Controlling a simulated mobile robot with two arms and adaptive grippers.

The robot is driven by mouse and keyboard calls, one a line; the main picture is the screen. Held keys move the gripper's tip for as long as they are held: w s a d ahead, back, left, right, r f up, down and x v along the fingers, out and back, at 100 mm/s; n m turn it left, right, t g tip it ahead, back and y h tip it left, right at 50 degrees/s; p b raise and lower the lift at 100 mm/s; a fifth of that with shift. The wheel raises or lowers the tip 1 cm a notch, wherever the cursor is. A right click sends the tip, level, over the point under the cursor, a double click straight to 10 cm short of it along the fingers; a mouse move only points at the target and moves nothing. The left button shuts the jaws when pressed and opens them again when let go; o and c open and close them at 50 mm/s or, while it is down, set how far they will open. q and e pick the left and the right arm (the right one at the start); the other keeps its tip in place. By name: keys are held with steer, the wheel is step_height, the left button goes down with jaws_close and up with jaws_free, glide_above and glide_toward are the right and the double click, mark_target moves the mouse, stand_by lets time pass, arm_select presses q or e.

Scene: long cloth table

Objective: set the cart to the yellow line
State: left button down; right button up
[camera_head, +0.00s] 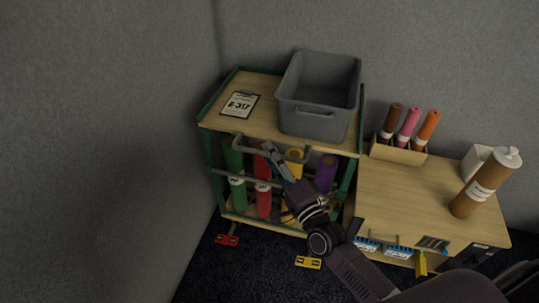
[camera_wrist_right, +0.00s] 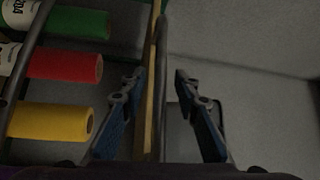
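The cart (camera_head: 262,122) has a green frame and a wooden top and stands against the grey wall. A grey handle bar (camera_head: 246,146) runs along its near side. My right gripper (camera_head: 270,152) is at the middle of this bar. In the right wrist view, the fingers of my right gripper (camera_wrist_right: 160,100) are apart, on either side of the cart's edge and bar; I cannot tell whether they touch. A red pedal-like part (camera_head: 227,240) and a yellow one (camera_head: 307,262) show low at the cart's front. No yellow line shows on the floor. My left gripper is not in view.
A grey bin (camera_head: 318,95) and an E-317 clipboard (camera_head: 240,104) are on the cart top; coloured rolls (camera_head: 236,195) stand below. A wooden cabinet (camera_head: 405,205) with tubes and a brown bottle (camera_head: 485,182) stands close at right. Dark floor is free at the front left.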

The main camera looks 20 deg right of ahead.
steer(key=shift+w+a, duration=0.1)
steer(key=shift+w, duration=0.25)
jaws_close()
